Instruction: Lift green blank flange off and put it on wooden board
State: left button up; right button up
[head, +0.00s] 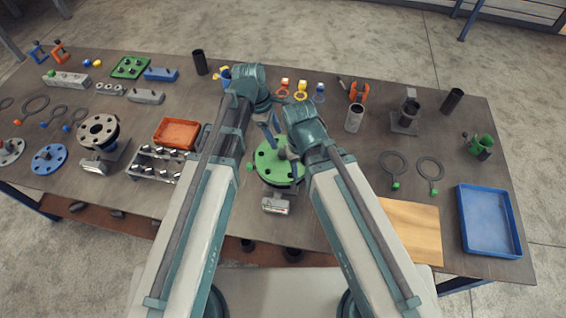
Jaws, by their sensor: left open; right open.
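The green blank flange (268,170) is a round disc with bolt holes and a raised middle. It lies flat on top of a pipe stand (277,204) near the middle of the table. My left gripper (272,133) is open just behind the flange, pointing down. My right gripper (296,154) is open over the flange's right side, partly hidden by its own wrist; I cannot tell whether it touches.
A blue tray (487,222) stands right of the board. An orange tray (177,133) and a rack of bolts (156,163) stand left of the flange. A second flanged pipe (99,131) is farther left. Two ring gaskets (393,163) lie behind the board.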

aim_at(282, 152)
pick_arm(q)
jog(key=shift+b+x, duration=3.5)
jog(key=shift+x, duration=0.75)
jog(key=shift+a+r, duration=0.1)
jog(key=shift+r, duration=0.05)
grip_shut()
